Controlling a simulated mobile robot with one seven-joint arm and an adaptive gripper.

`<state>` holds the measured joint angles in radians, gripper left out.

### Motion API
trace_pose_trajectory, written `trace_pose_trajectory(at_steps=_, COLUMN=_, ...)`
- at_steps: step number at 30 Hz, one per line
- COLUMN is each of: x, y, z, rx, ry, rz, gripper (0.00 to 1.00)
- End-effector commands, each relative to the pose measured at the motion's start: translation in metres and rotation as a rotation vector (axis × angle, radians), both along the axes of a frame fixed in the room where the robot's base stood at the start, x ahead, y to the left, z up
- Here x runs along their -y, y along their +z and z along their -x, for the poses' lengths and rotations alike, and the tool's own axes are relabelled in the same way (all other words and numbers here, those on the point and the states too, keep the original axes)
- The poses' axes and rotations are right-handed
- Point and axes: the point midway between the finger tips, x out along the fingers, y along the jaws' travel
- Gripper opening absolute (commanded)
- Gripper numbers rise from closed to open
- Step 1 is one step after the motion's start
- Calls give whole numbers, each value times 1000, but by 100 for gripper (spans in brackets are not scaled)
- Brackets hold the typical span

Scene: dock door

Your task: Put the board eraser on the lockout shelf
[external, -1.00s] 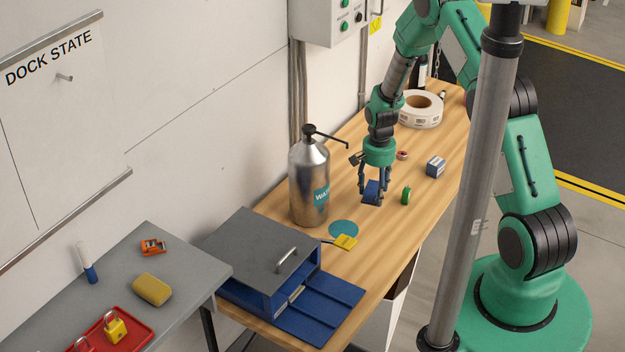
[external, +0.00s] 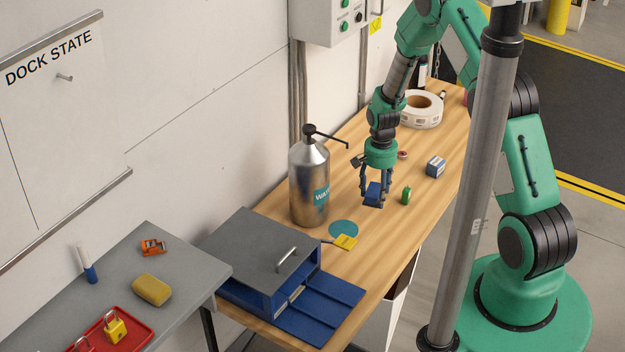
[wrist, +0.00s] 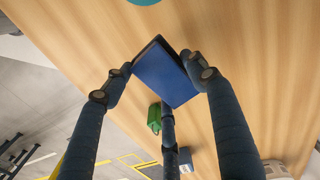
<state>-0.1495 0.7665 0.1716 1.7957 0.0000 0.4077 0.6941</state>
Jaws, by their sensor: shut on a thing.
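The board eraser, a blue block with a dark edge (external: 373,192), is between the fingers of my gripper (external: 375,200) over the wooden bench. In the wrist view the eraser (wrist: 165,77) sits between the fingertips, its blue face toward the camera. My gripper is shut on it; whether it clears the bench is hard to tell. The lockout shelf (external: 197,253) is the grey surface at the lower left. It carries a red tray (external: 137,338) with yellow padlocks, a yellow sponge-like block (external: 151,290), an orange item (external: 153,247) and a blue-and-white marker (external: 88,264).
A metal pump bottle (external: 310,185) and a blue-grey box with a handle (external: 262,250) stand between my gripper and the shelf. A yellow-tagged item (external: 345,242) lies near a teal disc (external: 343,228). A green item (external: 406,195) and a small box (external: 436,166) are right of my gripper.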

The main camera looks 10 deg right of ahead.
Motion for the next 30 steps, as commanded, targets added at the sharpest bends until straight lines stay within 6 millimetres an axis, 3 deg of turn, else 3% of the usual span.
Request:
trace_pose_trajectory(at_steps=11, x=0, y=4, z=0, rx=0, ry=0, rz=0, gripper=31)
trace_pose_trajectory(at_steps=17, x=0, y=24, z=-1, rx=3, ry=0, rz=-1, gripper=31)
trace_pose_trajectory(at_steps=23, x=0, y=63, z=-1, rx=4, ry=0, rz=0, gripper=31)
trace_pose_trajectory(at_steps=30, x=0, y=131, z=-1, rx=5, ry=0, rz=0, gripper=31)
